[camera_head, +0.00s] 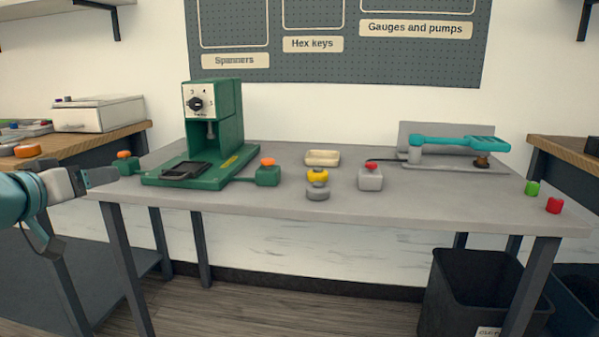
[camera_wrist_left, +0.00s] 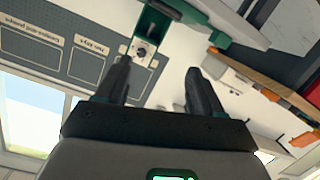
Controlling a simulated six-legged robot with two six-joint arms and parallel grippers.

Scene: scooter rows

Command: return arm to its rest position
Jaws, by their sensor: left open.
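My left gripper (camera_head: 92,179) comes in from the left edge in the head view, beside the left end of the grey table (camera_head: 330,201). Its jaws are open and nothing is between them. In the left wrist view its two fingers (camera_wrist_left: 160,85) stand apart, with the wall and the green press (camera_wrist_left: 150,28) beyond. The green press (camera_head: 228,115) with a dial stands on the table to the right of the gripper, apart from it. My right gripper does not show in either view.
Orange-topped green boxes (camera_head: 267,174) flank the press. A beige tray (camera_head: 322,158), a yellow-topped piece (camera_head: 317,176), a red-topped grey box (camera_head: 370,178) and a teal-handled tool (camera_head: 450,143) stand on the table. A dark bin (camera_head: 470,290) stands below.

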